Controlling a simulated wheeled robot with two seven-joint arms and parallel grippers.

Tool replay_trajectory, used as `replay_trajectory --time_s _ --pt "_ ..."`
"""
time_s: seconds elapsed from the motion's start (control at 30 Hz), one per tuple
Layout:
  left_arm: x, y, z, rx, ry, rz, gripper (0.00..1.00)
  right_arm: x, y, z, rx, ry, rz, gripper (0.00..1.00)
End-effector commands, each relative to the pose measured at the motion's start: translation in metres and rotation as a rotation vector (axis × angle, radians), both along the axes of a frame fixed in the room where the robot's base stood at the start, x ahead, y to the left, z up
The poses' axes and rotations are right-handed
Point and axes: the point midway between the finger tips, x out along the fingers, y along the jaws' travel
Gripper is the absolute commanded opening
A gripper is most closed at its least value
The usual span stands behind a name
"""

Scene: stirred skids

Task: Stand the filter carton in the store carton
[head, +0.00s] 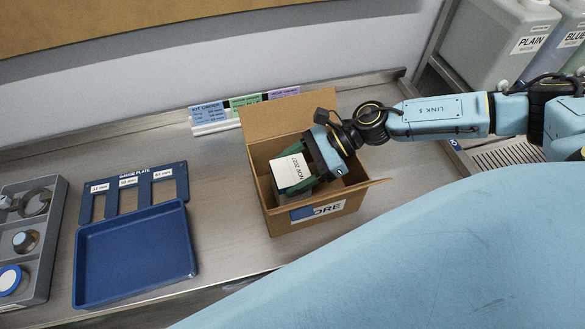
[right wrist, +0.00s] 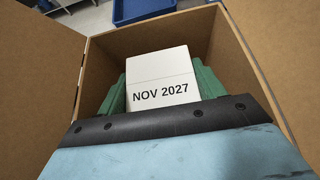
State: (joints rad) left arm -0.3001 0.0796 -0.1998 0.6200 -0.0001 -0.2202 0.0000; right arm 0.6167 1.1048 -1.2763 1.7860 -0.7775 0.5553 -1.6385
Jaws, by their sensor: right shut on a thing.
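The store carton (head: 318,218) is an open brown box on the metal bench, with its flaps spread and a partly covered label on its front. The filter carton (head: 287,173) is a small white box marked NOV 2027. My right gripper (head: 302,178) is shut on it, with green fingers at its two sides. The filter carton is tilted in the head view and lies within the store carton's opening. In the right wrist view the filter carton (right wrist: 160,75) sits between the fingers, with the brown walls (right wrist: 225,55) around it. Its lower end is hidden. My left gripper is not in view.
A blue tray (head: 135,262) and a blue gauge plate (head: 165,172) lie left of the store carton. A grey divided tray (head: 48,240) with round parts is at far left. Coloured cards (head: 245,103) stand behind. Plastic jugs (head: 500,40) stand at back right.

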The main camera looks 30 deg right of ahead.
Motion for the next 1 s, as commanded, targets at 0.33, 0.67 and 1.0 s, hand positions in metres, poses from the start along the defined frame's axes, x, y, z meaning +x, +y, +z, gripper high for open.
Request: replay_trajectory --time_s 0.33,0.67,1.0 --pt "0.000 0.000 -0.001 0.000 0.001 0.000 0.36 0.000 0.000 -0.001 0.000 0.000 0.001 0.90" --pt "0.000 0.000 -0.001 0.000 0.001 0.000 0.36 -0.002 -0.012 0.007 -0.003 0.000 -0.003 0.90" --pt "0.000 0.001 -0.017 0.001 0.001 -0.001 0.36 -0.015 -0.075 0.041 -0.005 0.001 -0.002 0.90"
